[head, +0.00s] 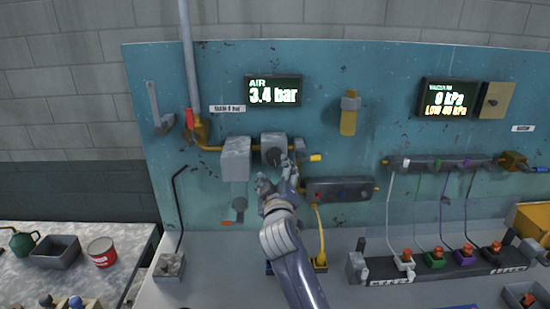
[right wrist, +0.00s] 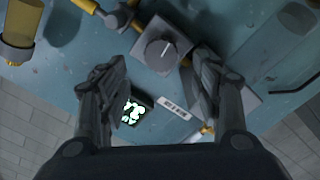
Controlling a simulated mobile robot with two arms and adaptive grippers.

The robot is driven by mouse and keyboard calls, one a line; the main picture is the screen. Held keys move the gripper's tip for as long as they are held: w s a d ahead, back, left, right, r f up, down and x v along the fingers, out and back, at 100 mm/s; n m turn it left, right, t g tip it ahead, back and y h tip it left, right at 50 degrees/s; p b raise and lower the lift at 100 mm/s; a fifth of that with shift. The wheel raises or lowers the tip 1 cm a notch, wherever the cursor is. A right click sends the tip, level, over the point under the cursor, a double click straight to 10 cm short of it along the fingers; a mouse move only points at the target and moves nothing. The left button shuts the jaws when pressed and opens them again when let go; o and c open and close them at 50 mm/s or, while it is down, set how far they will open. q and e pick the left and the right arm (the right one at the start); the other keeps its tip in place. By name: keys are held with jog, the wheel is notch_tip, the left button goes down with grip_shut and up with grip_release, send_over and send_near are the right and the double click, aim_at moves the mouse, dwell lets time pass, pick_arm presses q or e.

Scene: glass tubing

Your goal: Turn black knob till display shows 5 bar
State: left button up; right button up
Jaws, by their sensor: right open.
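The black knob (head: 273,157) sits on the front of a grey box (head: 268,141) on the teal panel, partly behind my right gripper in the head view. In the right wrist view the round knob (right wrist: 161,55) shows whole, with a pale pointer line. My right gripper (head: 277,174) is open and empty just in front of and below the knob. In the right wrist view its fingers (right wrist: 158,78) stand apart on either side of the knob, with no contact visible. The air display (head: 273,90) reads 3.4 bar. My left gripper is out of view.
Another grey box (head: 236,158) sits left of the knob's box on the yellow pipe. A dark manifold (head: 340,190) is close at the right. A vacuum display (head: 448,98) is farther right. A black hose (head: 178,205) hangs at the left.

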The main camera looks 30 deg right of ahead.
aim_at(275, 160)
jog(key=p+x, duration=0.2)
jog(key=x, duration=0.6)
jog(key=shift+w+d+f, duration=0.1)
jog(key=shift+w, duration=0.2)
jog(key=c, duration=1.1)
